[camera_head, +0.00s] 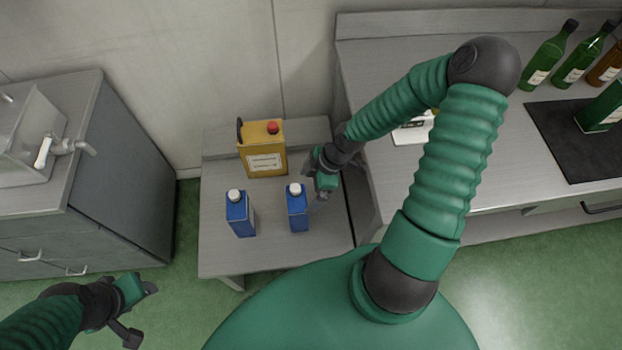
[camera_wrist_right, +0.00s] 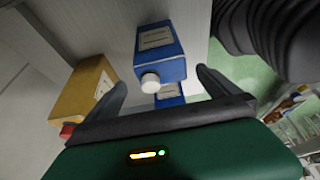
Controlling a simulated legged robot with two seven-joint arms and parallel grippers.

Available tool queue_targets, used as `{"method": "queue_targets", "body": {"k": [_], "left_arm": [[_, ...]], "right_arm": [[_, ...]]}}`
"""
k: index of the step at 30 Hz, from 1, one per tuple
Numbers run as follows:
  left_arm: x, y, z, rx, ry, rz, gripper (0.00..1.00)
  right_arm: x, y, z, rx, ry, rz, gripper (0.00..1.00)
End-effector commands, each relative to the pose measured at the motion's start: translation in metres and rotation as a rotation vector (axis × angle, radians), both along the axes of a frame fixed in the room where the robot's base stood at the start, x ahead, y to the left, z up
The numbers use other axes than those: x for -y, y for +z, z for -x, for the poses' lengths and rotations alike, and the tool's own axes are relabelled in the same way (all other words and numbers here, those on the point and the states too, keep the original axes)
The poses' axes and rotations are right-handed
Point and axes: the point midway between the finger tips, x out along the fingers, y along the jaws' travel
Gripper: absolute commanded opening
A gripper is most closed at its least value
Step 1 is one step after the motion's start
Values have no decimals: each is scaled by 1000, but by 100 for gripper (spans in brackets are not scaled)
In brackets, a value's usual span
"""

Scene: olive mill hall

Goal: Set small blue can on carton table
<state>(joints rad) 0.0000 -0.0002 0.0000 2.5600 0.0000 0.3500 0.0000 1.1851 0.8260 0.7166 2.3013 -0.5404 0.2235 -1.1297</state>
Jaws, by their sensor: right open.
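Two blue cans with white caps stand upright on a low grey table (camera_head: 270,255), a left one (camera_head: 240,216) and a right one (camera_head: 298,210). My right gripper (camera_head: 322,184) is open just right of the right blue can's top. In the right wrist view, a blue can (camera_wrist_right: 160,50) with its white cap shows between and beyond the open fingers (camera_wrist_right: 160,85), not clasped. The other blue can (camera_wrist_right: 170,96) shows partly behind it. My left gripper (camera_head: 146,308) is at the lower left, away from the table, its fingers spread and empty.
A larger yellow can (camera_head: 263,150) with a red cap stands behind the blue cans. A steel counter (camera_head: 470,130) with several bottles is on the right. A grey cabinet (camera_head: 125,180) with a tapped steel tank (camera_head: 25,140) is on the left. The low table's front is bare.

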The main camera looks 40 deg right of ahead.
Motion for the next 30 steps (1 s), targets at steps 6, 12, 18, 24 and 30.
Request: {"method": "queue_targets", "body": {"k": [6,12,18,24,30], "left_arm": [[0,12,0,0,0,0,47],[0,11,0,0,0,0,47],[0,11,0,0,0,0,47],[0,11,0,0,0,0,47],[0,11,0,0,0,0,47]], "right_arm": [[8,27,6,-8,-4,2,100],[-5,33,26,-169,-140,100,100],[-23,76,33,-228,-524,237,100],[-58,126,27,-157,-885,160,100],[-75,143,26,-147,-1018,80,100]]}}
